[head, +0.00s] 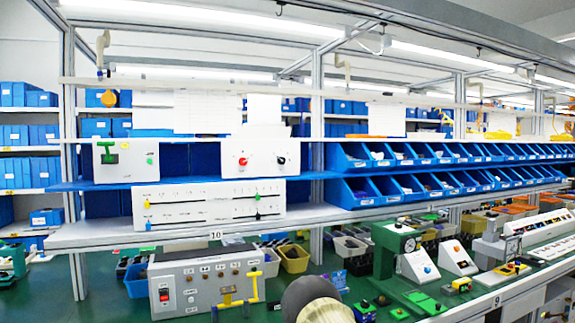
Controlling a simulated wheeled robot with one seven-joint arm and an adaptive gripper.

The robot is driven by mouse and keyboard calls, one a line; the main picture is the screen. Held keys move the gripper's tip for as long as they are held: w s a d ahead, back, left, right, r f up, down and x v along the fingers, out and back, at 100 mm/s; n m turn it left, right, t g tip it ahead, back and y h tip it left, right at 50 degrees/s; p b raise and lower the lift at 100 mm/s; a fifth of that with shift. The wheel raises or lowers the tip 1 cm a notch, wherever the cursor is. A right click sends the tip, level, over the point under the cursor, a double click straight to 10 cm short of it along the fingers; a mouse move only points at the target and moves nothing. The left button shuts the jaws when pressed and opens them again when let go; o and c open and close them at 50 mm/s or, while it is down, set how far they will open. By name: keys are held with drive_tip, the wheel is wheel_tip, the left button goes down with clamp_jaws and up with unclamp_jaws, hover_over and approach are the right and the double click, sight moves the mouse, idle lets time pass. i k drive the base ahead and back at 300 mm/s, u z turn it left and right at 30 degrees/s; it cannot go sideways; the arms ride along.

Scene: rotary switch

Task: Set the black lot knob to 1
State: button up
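A black knob (281,160) sits on the right side of a white panel (262,142) on the upper shelf. A red knob (243,161) is on the same panel, left of the black one. The panel's markings are too small to read, so I cannot tell which setting the black knob points to. A rounded dark and beige part at the bottom centre looks like my own arm. My gripper is not visible in this view.
A white panel with a green handle (110,153) stands at the left. A slider panel (208,203) sits below on the shelf (180,235). A grey control box (207,278) with yellow handles stands on the green bench. Blue bins (352,192) line the right.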

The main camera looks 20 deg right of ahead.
sight(280, 161)
drive_tip(key=k, duration=0.25)
drive_tip(key=z, duration=1.3)
drive_tip(key=i, duration=0.65)
drive_tip(key=u, duration=1.15)
